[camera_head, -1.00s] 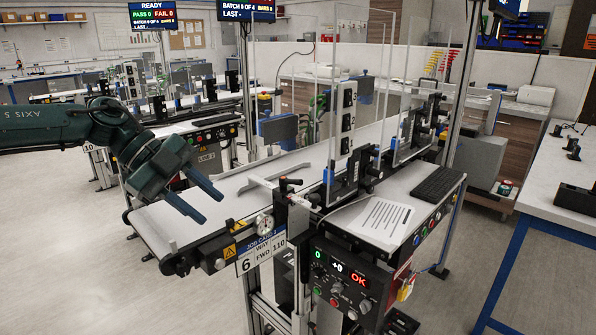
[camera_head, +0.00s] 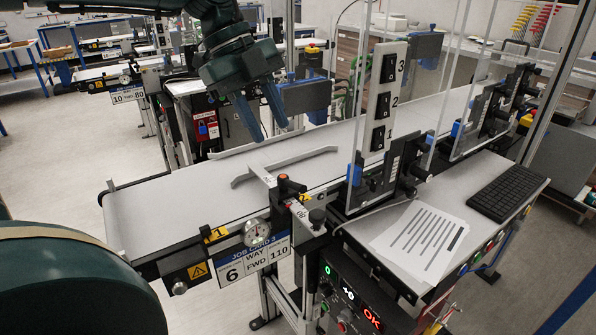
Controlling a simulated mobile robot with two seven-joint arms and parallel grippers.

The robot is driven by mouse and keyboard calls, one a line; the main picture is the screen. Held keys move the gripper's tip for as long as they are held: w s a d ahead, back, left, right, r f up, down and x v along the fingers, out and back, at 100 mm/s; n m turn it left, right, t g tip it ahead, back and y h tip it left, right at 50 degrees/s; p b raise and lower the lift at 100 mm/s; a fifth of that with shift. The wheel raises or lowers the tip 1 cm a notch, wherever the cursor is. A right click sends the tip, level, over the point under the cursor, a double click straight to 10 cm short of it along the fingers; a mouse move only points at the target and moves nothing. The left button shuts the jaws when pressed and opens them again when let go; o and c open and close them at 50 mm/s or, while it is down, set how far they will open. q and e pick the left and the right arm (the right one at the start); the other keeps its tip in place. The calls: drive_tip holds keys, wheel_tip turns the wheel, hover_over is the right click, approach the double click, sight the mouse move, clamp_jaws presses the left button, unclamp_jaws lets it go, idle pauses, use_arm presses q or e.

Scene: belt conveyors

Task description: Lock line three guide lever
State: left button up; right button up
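The guide lever (camera_head: 290,185) is a small black clamp handle with an orange-red tip on the near side of the belt. It sits beside the grey guide rail (camera_head: 264,172), which branches over the belt. My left gripper (camera_head: 272,132) hangs over the far side of the belt, above and behind the lever. Its two blue fingers point down, apart, with nothing between them. It does not touch the lever. My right gripper is not in view.
A dial gauge (camera_head: 257,232) sits left of the lever on the near edge. A switch post (camera_head: 388,100) numbered 1 to 3 and clear panels stand to the right. A paper sheet (camera_head: 425,238) and keyboard (camera_head: 507,192) lie on the side shelf. The belt's left end (camera_head: 150,215) is clear.

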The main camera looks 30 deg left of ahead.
sight(296, 184)
use_arm(q)
drive_tip(key=x, duration=1.1)
drive_tip(key=shift+c, duration=0.4)
drive_tip(key=shift+a, duration=0.1)
clamp_jaws()
